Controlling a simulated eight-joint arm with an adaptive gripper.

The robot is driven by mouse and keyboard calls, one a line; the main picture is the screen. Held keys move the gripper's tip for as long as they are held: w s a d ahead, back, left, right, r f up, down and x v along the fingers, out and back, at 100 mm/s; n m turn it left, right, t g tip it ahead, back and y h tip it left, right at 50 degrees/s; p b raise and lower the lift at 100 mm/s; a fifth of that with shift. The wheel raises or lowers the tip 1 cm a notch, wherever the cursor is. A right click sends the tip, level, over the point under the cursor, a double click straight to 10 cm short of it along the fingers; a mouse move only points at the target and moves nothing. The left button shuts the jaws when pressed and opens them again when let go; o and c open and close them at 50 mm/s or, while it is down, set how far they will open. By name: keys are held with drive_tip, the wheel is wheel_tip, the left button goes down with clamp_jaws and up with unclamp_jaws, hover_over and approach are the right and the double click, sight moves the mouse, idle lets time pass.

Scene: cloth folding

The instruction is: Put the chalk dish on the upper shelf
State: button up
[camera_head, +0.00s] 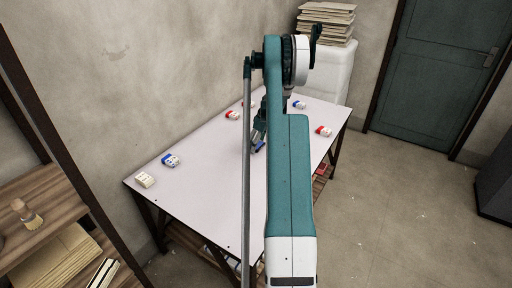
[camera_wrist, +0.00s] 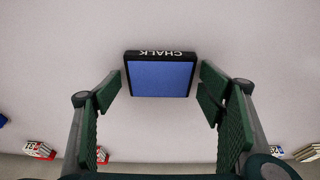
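The chalk dish (camera_wrist: 160,78) is a shallow blue square with a dark rim, lettered CHALK, upside down in the wrist view. It lies flat on the pale table. A small blue part of the dish (camera_head: 259,147) shows beside my arm in the head view; my arm hides part of that area. My gripper (camera_wrist: 160,90) is open, with its green pads on either side of the dish and gaps to both edges. In the head view my gripper (camera_head: 258,135) is low over the table, partly hidden. A wooden shelf board (camera_head: 58,199) stands at the left.
Several small boxes lie on the table (camera_head: 205,188), among them a blue one (camera_head: 171,160), a cream one (camera_head: 145,180) and a red one (camera_head: 323,131). A brush (camera_head: 26,214) stands on the wooden shelf; papers (camera_head: 55,262) lie lower. A dark post (camera_head: 40,115) rises there.

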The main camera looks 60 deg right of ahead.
drive_tip(key=c, duration=0.8)
drive_tip(key=shift+r+p, duration=1)
drive_tip(key=shift+r, duration=4)
